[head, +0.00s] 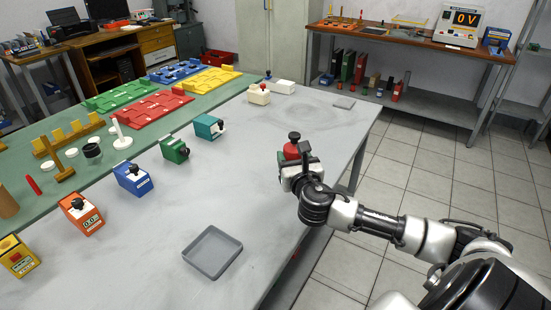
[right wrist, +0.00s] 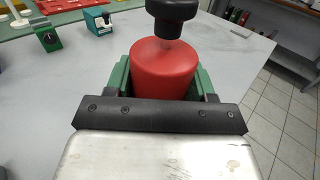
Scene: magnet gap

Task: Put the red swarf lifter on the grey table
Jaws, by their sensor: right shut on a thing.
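The red swarf lifter (head: 291,151) is a red cylinder with a black knob on top. It is upright in my right gripper (head: 292,170), at the right edge of the grey table (head: 240,185). In the right wrist view the lifter (right wrist: 165,70) sits between the green-padded fingers, which are shut on it. Its lower part is hidden by the gripper, and I cannot tell whether its base touches the table. My left gripper is not in view.
A grey tray (head: 212,252) lies on the near part of the table. Several coloured boxes, including an orange one (head: 81,214) and a blue one (head: 132,178), line the left side. A cream device (head: 259,94) stands at the far end. The table's middle is clear.

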